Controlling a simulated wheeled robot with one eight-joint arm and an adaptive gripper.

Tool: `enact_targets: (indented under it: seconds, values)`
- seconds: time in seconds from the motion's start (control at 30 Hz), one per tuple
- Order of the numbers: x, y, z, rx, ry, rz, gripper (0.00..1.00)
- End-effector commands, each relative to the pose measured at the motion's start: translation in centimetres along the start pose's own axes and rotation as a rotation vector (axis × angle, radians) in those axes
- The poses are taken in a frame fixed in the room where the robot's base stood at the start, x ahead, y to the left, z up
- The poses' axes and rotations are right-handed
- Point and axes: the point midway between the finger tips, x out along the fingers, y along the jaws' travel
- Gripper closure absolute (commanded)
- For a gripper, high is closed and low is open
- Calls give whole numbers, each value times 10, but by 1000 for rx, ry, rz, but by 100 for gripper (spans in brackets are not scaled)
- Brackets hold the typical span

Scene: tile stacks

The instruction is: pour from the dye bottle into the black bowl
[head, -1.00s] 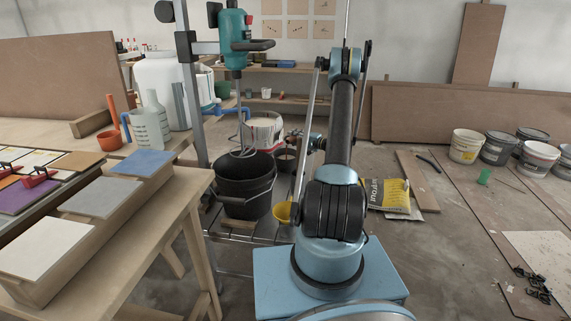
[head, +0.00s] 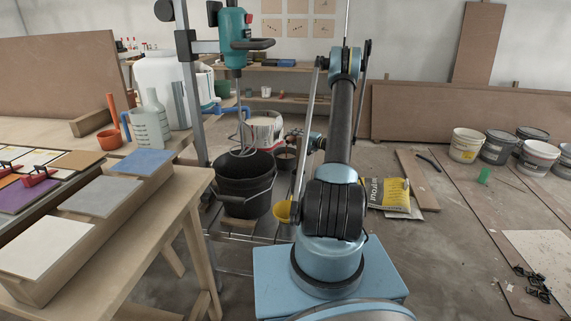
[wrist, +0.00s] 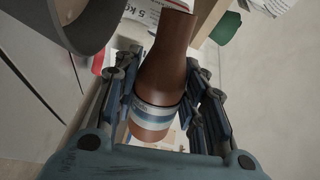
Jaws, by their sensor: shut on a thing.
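A brown bottle (wrist: 168,50) with a blue and white label band, which looks like the dye bottle, is in the wrist view. My gripper (wrist: 162,90) is shut on it, with fingers on both sides of its body. Its neck points to the top of the picture. A large dark round vessel (wrist: 55,22), possibly the black bowl, is cut off at the upper left of the wrist view, left of the bottle. In the head view my arm hides most of the gripper area, and I cannot make out the bottle or surely identify the bowl.
A black bucket (head: 243,187) stands under a teal mixer (head: 235,32) on a rack in the head view. A worktable with tiles (head: 103,195) is at left. Several paint buckets (head: 497,147) stand at right.

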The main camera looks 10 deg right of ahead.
Motion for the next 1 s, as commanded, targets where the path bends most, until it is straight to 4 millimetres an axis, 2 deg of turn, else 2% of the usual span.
enact_targets:
  seconds: [1.0]
  values:
    - [0,2,2,-65,3,0,88]
